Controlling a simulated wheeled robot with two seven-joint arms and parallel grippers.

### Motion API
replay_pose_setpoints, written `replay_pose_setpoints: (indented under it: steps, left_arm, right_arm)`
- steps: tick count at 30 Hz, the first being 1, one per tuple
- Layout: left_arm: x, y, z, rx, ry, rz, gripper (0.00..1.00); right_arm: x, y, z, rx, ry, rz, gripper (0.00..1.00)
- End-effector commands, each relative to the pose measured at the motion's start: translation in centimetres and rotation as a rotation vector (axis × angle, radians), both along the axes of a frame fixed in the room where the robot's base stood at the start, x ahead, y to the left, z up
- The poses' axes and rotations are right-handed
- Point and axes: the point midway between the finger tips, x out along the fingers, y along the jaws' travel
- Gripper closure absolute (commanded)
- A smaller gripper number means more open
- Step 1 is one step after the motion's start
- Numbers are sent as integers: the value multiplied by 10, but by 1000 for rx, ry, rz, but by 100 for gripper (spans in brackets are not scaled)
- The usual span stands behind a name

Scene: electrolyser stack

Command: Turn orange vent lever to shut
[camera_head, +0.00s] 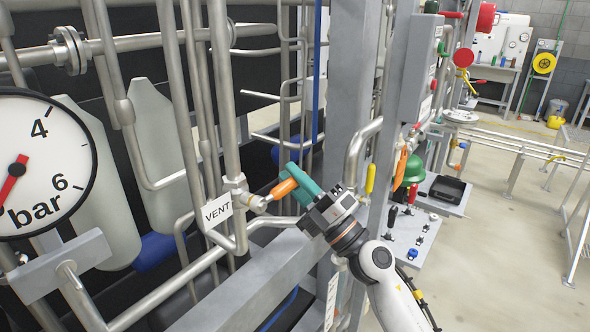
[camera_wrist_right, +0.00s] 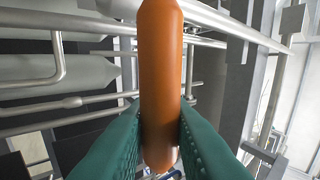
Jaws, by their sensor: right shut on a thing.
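The orange vent lever (camera_head: 284,188) sits on a valve on the steel pipe, beside a white VENT tag (camera_head: 217,210). In the head view it points to the right and slightly up from the valve body (camera_head: 240,192). My right gripper (camera_head: 299,184), with teal fingers, is shut on the lever near its outer end. In the right wrist view the orange lever (camera_wrist_right: 160,85) stands upright in the picture, its lower part between the two teal fingers. The fingers hide part of the lever in the head view. My left gripper is not in view.
A round pressure gauge (camera_head: 40,160) marked bar stands at the left. Vertical pipes surround the valve, and a grey beam (camera_head: 245,285) runs below it. A grey post (camera_head: 348,80) rises behind my gripper. A panel (camera_head: 405,240) with small levers lies to the right.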

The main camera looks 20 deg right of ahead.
Motion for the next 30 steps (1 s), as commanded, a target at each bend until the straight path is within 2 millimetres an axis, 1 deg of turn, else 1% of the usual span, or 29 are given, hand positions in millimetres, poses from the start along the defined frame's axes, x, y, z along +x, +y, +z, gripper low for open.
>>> replay_pose_setpoints:
  steps: [15, 16, 19, 27, 30]
  left_arm:
    - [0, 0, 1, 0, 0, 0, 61]
    - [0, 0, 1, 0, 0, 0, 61]
    - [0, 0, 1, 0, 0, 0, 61]
    - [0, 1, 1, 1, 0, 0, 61]
    - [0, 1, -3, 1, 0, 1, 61]
  right_arm:
    - [1, -1, -2, 19, 13, -2, 100]
    - [1, -1, -3, 19, 13, -2, 78]
    - [0, 0, -2, 18, 12, -1, 62]
    - [0, 0, -2, 16, 11, 0, 61]
    - [-3, -2, -7, 15, 11, -1, 61]
